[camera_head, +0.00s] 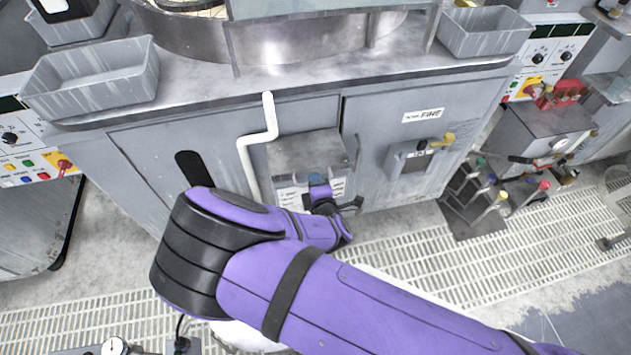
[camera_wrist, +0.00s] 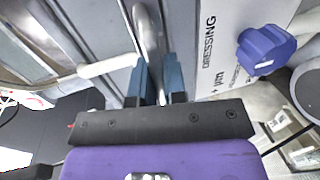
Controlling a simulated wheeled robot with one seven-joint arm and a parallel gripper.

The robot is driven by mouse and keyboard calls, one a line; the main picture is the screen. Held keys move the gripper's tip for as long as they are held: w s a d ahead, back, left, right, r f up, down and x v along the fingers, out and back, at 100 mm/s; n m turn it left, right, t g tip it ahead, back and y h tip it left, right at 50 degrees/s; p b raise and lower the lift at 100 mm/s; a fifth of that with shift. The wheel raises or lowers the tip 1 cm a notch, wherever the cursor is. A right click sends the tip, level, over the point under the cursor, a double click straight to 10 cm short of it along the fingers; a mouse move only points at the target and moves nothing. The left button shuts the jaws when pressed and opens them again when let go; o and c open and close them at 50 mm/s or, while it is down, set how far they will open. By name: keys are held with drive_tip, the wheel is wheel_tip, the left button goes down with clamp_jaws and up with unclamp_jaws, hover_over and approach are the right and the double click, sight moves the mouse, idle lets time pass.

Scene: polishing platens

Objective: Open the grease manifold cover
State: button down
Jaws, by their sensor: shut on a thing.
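A grey box-shaped cover (camera_head: 305,150) stands out from the front of the grey machine cabinet, below the worktop, and looks like the manifold cover. My gripper (camera_head: 318,182) is at the cover's front face. In the wrist view my gripper (camera_wrist: 154,78) has its two blue fingers close together on a grey rounded handle bar (camera_wrist: 148,35). The white label plate (camera_wrist: 205,45), with the word DRESSING, is just right of the fingers. My purple arm hides the lower part of the cover in the head view.
A white bent pipe (camera_head: 270,120) runs down left of the cover. A smaller grey box (camera_head: 410,160) with a yellow-handled valve is to the right. A blue-purple knob (camera_wrist: 265,48) is right of the label. Grated floor (camera_head: 420,255) lies in front.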

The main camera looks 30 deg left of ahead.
drive_tip(key=shift+r+g, duration=0.3)
drive_tip(key=shift+r, duration=0.45)
drive_tip(key=w+a+r+g+h, duration=0.3)
drive_tip(key=w+a+r+g, duration=0.1)
drive_tip(key=r, duration=0.4)
drive_tip(key=w+a+r+g+h, duration=0.4)
drive_tip(key=w+r, duration=0.2)
drive_tip(key=r, duration=0.3)
drive_tip(key=shift+w+a+r+h, duration=0.15)
drive_tip(key=shift+w+a+h, duration=0.05)
drive_tip(key=shift+a+h, duration=0.15)
drive_tip(key=c, duration=1.2)
unclamp_jaws()
drive_tip(key=v, duration=1)
drive_tip(key=shift+d+r, duration=0.15)
drive_tip(key=shift+r, duration=0.25)
